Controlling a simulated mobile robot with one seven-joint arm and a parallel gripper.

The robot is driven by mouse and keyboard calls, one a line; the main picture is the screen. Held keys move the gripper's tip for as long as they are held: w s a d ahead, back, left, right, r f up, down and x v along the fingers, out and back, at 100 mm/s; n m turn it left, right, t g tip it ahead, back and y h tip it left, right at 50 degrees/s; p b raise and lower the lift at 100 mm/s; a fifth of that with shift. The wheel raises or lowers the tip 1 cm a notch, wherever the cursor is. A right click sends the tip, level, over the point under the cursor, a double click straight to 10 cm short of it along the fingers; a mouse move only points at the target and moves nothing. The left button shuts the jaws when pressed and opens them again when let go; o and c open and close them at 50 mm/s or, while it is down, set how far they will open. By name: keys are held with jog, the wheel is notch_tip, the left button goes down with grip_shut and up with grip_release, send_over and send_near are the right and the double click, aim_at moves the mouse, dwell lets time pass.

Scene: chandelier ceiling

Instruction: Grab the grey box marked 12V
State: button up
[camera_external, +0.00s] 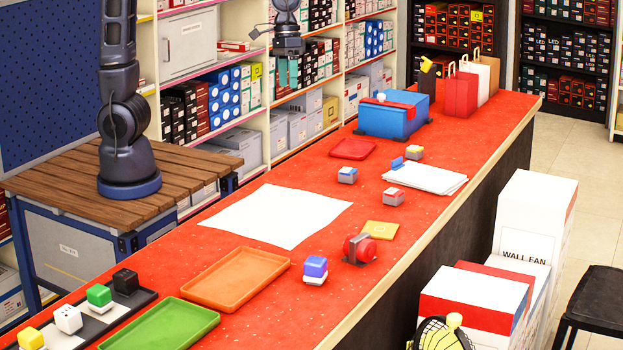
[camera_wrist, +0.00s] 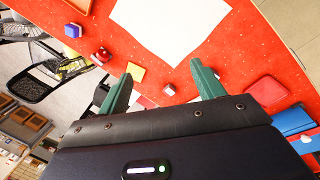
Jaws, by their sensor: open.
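Three small grey boxes stand on the red counter in the external view. One has a blue top part (camera_external: 347,175), one has a reddish top (camera_external: 393,197), and one has a yellow-orange top (camera_external: 414,153). I cannot read a 12V mark on any of them. My gripper (camera_external: 288,74) hangs above the far left side of the counter, well away from these boxes, open and empty. In the wrist view its green fingers (camera_wrist: 163,82) are spread apart, and a small box (camera_wrist: 169,89) shows between them, below on the counter.
A white sheet (camera_external: 278,215), stacked papers (camera_external: 425,177), a red tray (camera_external: 353,149) and a yellow pad (camera_external: 381,230) lie on the counter. A blue toolbox (camera_external: 393,117) and bags stand at the far end. Orange (camera_external: 237,278) and green trays lie nearer. Shelves line the left.

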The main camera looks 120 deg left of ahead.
jog(key=w+a+f+n+h, duration=0.1)
jog(key=w+a+f+n, duration=0.2)
jog(key=a+f, duration=0.3)
jog(key=w+a+f+n, duration=0.2)
jog(key=w+a+f, duration=0.15)
jog(key=a, duration=0.45)
jog(key=n+g+h, duration=0.1)
jog(key=n+h, duration=0.1)
jog(key=n, duration=0.3)
send_near(348, 170)
jog(key=x, duration=1)
jog(key=shift+f, duration=0.1)
jog(key=c, duration=1.1)
